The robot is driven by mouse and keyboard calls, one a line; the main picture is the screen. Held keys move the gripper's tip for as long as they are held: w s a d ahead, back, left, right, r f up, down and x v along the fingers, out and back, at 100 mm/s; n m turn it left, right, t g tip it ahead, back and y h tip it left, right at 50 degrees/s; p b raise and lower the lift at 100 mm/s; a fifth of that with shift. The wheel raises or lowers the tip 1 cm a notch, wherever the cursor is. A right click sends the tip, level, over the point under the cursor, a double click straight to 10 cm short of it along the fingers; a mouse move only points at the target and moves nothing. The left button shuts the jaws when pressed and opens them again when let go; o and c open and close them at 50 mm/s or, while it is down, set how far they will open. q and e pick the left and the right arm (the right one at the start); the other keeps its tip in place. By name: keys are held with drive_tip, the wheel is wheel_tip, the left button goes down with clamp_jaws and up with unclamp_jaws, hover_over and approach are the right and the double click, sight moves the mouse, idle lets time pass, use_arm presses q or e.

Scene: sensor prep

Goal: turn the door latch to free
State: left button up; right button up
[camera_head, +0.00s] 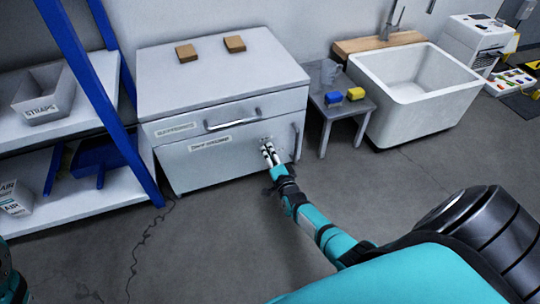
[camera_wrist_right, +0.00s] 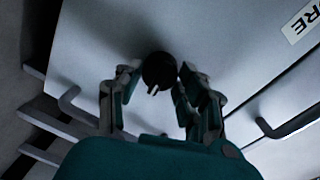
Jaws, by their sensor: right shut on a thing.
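The door latch is a round dark knob (camera_wrist_right: 158,70) with a pale pointer, on the light grey front of the cabinet (camera_head: 210,165). In the head view my right gripper (camera_head: 268,152) reaches the right part of the lower door and mostly hides the latch. In the right wrist view, the fingers of the right gripper (camera_wrist_right: 153,88) stand on both sides of the knob, closed on it. The pointer slants down and left in that view. No legible mark beside the latch shows its position. My left gripper is not in view.
The cabinet has a drawer handle (camera_head: 233,118) above the door and two brown blocks (camera_head: 187,53) on top. A blue-framed shelf (camera_head: 95,70) stands at left. A small table (camera_head: 345,105) and a white sink (camera_head: 415,85) stand at right. The floor in front is clear.

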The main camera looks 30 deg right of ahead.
drive_tip(key=shift+d+m, duration=0.1)
drive_tip(key=shift+m, duration=0.5)
drive_tip(key=o, duration=1.1)
drive_tip(key=shift+o, duration=0.2)
drive_tip(key=v, duration=1.2)
